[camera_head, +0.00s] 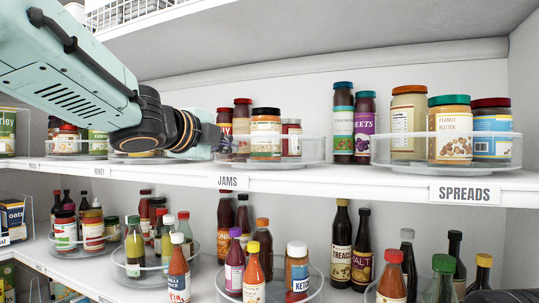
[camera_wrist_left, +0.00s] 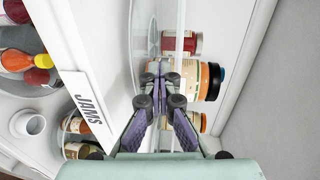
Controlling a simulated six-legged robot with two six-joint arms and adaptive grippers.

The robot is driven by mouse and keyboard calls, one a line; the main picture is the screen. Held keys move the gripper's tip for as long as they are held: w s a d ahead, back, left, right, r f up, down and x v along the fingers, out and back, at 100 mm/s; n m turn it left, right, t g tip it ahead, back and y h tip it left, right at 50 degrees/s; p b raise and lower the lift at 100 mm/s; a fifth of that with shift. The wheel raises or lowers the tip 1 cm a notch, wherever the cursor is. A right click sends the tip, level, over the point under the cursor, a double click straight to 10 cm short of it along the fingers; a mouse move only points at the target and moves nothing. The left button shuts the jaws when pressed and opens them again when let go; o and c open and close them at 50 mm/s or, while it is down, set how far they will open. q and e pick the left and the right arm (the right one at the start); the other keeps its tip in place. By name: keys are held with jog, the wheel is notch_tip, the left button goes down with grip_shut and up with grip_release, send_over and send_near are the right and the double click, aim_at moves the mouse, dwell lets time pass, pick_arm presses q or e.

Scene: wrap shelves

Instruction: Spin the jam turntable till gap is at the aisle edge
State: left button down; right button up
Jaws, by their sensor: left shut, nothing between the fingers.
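The jam turntable (camera_head: 312,152) is a clear-rimmed disc on the upper shelf, behind the JAMS label (camera_head: 234,182). It carries several jars, including a black-lidded jar (camera_head: 266,134) and a red-lidded jar (camera_head: 291,138). Its right front part looks bare. My left gripper (camera_head: 220,138) is at the turntable's left side, its fingers shut and empty. In the left wrist view the shut fingertips (camera_wrist_left: 158,70) are by the clear rim, close to a jar (camera_wrist_left: 188,80); contact cannot be told. My arm hides the turntable's left edge.
The spreads turntable (camera_head: 398,163) with large jars stands to the right, and two tall jars (camera_head: 343,122) stand between. Another turntable (camera_head: 75,152) is at left. Sauce bottles fill the lower shelf. An upper shelf (camera_head: 230,40) overhangs.

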aim_at(269, 149)
pick_arm(q)
jog(key=shift+d, duration=0.2)
pick_arm(e)
jog(key=shift+r, duration=0.15)
pick_arm(q)
jog(key=shift+a, duration=0.15)
pick_arm(e)
jog(key=shift+a, duration=0.15)
pick_arm(q)
jog(key=shift+s+d+r+p, duration=0.1)
jog(key=shift+s+d+p, duration=0.15)
jog(key=shift+d+p, duration=0.3)
jog(key=shift+s+d+r+p, duration=0.1)
jog(key=shift+s+d+p, duration=0.1)
jog(key=shift+d+p, duration=0.3)
jog(key=shift+d, duration=0.1)
pick_arm(e)
jog(key=shift+s+r, duration=0.15)
jog(key=shift+r, duration=0.8)
pick_arm(q)
jog(key=shift+d, duration=0.2)
